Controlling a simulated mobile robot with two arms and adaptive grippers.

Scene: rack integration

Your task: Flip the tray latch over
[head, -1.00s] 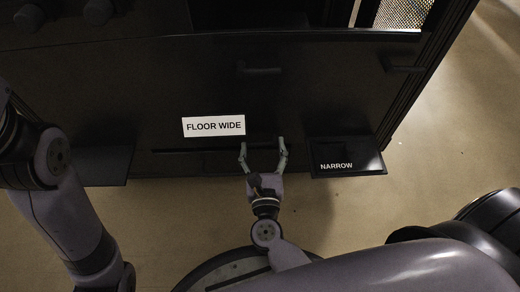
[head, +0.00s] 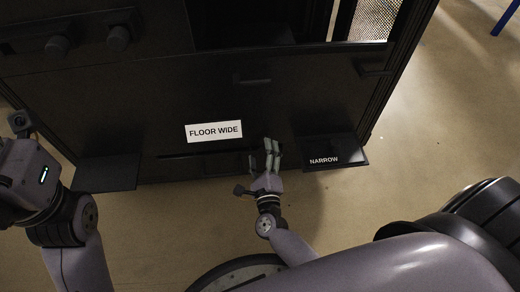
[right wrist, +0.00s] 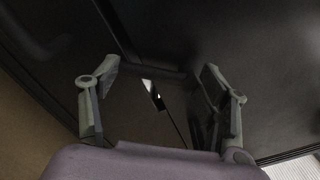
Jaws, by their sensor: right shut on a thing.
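My right gripper (head: 272,145) is at the lower front edge of the black rack, right of the white "FLOOR WIDE" label (head: 213,131). Its fingers stand one behind the other and overlap in the head view. In the right wrist view its two fingers (right wrist: 160,92) stand apart on either side of a dark bar (right wrist: 160,74), which seems to be the tray latch. The gripper is shut on this dark latch. Black on black makes the latch's outline and angle hard to tell. My left arm is at the left edge; its fingers are not visible.
A black plate labelled "NARROW" (head: 337,153) juts out just right of my right gripper. Another dark plate (head: 105,172) juts out at left. A handle (head: 252,80) and knobs (head: 118,38) are higher on the rack. Tan floor (head: 345,215) lies in front.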

